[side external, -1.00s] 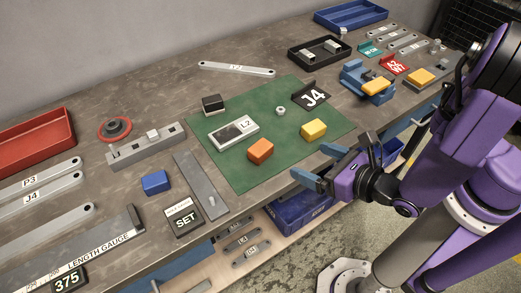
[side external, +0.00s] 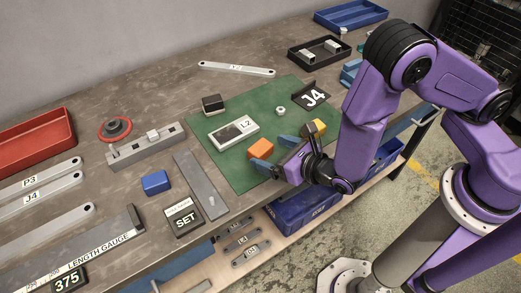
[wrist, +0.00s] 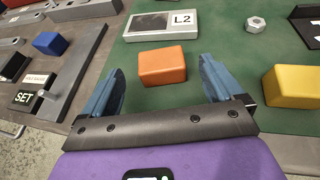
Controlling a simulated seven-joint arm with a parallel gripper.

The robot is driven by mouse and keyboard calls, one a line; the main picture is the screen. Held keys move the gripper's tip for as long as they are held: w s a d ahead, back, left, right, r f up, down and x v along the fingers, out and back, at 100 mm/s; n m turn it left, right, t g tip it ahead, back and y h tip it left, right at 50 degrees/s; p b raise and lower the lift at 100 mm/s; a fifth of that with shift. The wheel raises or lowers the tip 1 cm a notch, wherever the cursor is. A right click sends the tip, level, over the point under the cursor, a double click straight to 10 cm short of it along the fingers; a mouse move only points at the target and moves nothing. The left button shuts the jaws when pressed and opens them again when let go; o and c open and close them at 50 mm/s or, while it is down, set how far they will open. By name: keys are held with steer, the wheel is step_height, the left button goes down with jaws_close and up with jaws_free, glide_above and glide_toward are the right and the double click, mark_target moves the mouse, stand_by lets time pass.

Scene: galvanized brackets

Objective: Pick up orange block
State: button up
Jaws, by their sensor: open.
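The orange block (side external: 261,149) sits on the green mat (side external: 236,177), in front of the grey L2 box. In the wrist view the orange block (wrist: 162,67) lies ahead of my gripper (wrist: 160,85), between the lines of its two blue fingers. My gripper (side external: 271,155) is open and empty, close to the block at the mat's front edge. In the side view one finger tip is near the block's lower edge; I cannot tell whether it touches.
The yellow block (wrist: 293,86) sits to the right of my gripper, partly hidden in the side view. The L2 box (wrist: 163,25) is just behind the orange block. A blue block (side external: 156,182) and a flat grey bar (side external: 201,185) lie to the left.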

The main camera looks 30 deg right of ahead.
mark_target(261, 147)
steer(key=shift+x, duration=2.65)
steer(key=shift+r, duration=0.1)
steer(key=c, duration=1.1)
steer(key=shift+c, duration=0.3)
steer(key=shift+r, duration=0.1)
steer(key=shift+r, duration=0.35)
steer(key=r, duration=0.3)
steer(key=shift+s+d+r, duration=0.1)
steer(key=shift+s, duration=0.2)
steer(key=s+d+r, duration=0.7)
steer(key=s+r, duration=0.2)
steer(key=s, duration=0.2)
